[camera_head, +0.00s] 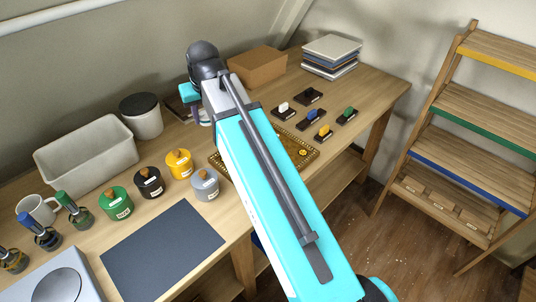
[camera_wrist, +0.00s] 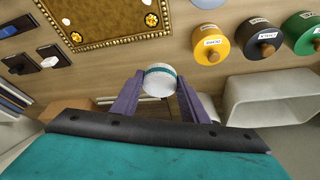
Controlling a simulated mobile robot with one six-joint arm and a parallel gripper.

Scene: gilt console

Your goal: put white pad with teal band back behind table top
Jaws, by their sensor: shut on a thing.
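The white pad with a teal band (camera_wrist: 159,82) shows in the wrist view between the two purple fingers of my gripper (camera_wrist: 158,88). My gripper is shut on it. Its white round face is toward the camera and the teal band runs around its far edge. The wooden table top (camera_head: 370,88) runs along the wall, and it also shows in the wrist view (camera_wrist: 180,45).
A gilt tray (camera_head: 307,160) lies partly under my arm. Beside it are several labelled round pots, including a yellow one (camera_head: 180,163), and several dark stamps (camera_head: 311,96). A grey bin (camera_head: 88,158), a lidded canister (camera_head: 145,118) and a cardboard box (camera_head: 257,67) stand along the back.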

